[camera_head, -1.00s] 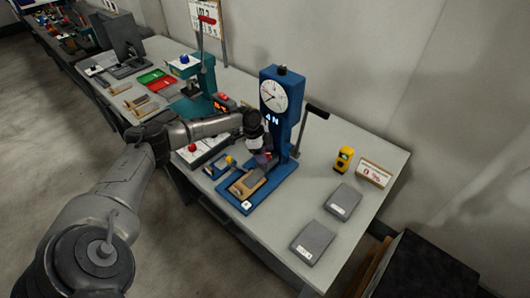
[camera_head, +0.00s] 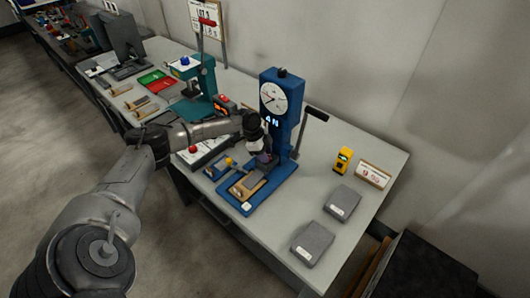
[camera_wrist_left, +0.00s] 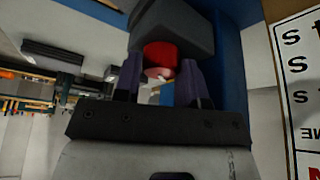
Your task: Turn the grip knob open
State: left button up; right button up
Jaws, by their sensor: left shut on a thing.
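The blue test stand (camera_head: 269,130) with a white dial (camera_head: 273,98) stands upright on the bench. In the left wrist view a red round knob (camera_wrist_left: 160,56) sits below a dark grey block (camera_wrist_left: 173,25) on this blue stand. I take the red knob to be the grip knob. My left gripper (camera_head: 263,158) is at the front of the stand, over its base. In the left wrist view its two dark fingers (camera_wrist_left: 160,84) stand on either side of the knob, shut on it. The fingers hide the knob's sides. My right gripper is not in view.
A black-handled lever (camera_head: 315,112) sticks out at the stand's right. Two grey blocks (camera_head: 313,243), a yellow device (camera_head: 343,160) and a small sign (camera_head: 373,174) are further right. A teal press (camera_head: 200,85) stands to the left.

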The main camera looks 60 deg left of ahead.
pick_arm(q)
jog(key=n+y+p, duration=0.1)
jog(key=n+p, duration=0.3)
jog(key=p, duration=0.2)
jog(key=n+y+p, duration=0.2)
jog(key=n+p, duration=0.2)
jog(key=p, duration=0.2)
jog(key=n+t+y+p, duration=0.1)
jog(key=n+p, duration=0.4)
jog(key=p, duration=0.1)
jog(key=shift+d+r+y, duration=0.25)
jog(key=shift+r+y, duration=0.05)
jog(key=shift+y, duration=0.1)
jog(key=n+y+p, duration=0.1)
jog(key=n+p, duration=0.1)
jog(key=shift+f+n+p, duration=0.15)
jog(key=shift+n+p, duration=0.2)
jog(key=shift+n, duration=0.05)
jog(key=shift+f+n+g+p, duration=0.1)
jog(key=shift+n+g+p, duration=0.35)
jog(key=shift+n, duration=0.25)
jog(key=o, duration=0.9)
jog(key=shift+o, duration=0.2)
